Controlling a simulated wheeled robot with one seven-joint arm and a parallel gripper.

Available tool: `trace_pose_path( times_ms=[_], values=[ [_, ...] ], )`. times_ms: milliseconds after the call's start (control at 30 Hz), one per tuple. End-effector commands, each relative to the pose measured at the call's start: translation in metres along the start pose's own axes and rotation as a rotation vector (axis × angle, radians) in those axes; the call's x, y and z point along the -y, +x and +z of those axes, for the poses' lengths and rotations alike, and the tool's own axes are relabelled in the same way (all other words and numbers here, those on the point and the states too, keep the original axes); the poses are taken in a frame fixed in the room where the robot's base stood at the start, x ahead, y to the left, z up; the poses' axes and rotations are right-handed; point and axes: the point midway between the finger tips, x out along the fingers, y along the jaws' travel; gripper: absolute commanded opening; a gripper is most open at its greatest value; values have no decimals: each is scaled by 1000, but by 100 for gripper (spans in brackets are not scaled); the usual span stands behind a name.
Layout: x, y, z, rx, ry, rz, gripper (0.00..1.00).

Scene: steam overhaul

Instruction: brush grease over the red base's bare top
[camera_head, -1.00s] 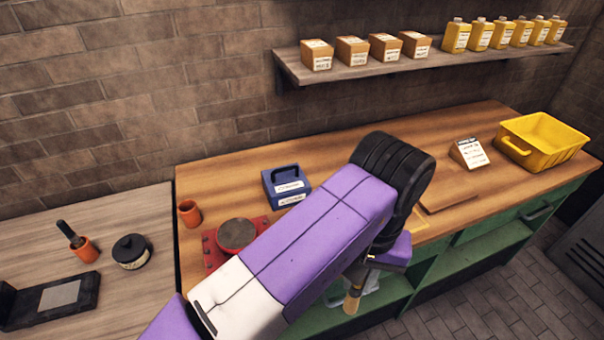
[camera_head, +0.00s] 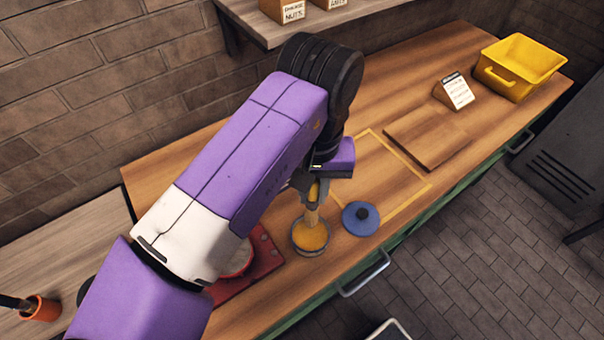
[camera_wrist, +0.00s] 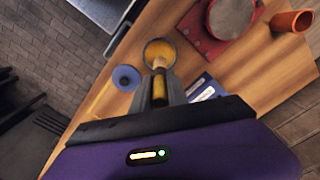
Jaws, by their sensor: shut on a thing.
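My gripper (camera_head: 318,183) is shut on a brush (camera_head: 312,212) with a wooden handle, held upright. The brush's lower end is at the open grease pot (camera_head: 297,243), a round pot with yellow grease. In the wrist view the brush (camera_wrist: 159,66) reaches over or into the pot (camera_wrist: 149,47); I cannot tell how deep it is. The red base (camera_head: 265,262) lies left of the pot, partly hidden behind my arm. In the wrist view the red base (camera_wrist: 192,42) shows a round grey-topped part on it.
A blue lid (camera_head: 360,217) with a knob lies right of the pot. A yellow outline and a wooden board (camera_head: 428,138) are further right, then a label stand (camera_head: 455,91) and a yellow bin (camera_head: 522,66). An orange cup (camera_wrist: 291,21) stands beyond the base.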

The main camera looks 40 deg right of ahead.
Motion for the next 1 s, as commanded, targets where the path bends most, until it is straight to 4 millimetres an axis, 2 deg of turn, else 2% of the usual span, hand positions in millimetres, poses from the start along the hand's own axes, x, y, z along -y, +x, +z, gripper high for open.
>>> trace_pose_path(
  times_ms=[267, 633, 1000],
  values=[
    [0, 18, 0, 0, 0, 0, 0],
    [0, 54, 0, 0, 0, 0, 0],
    [0, 59, 0, -1, 0, 1, 0]
  ],
)
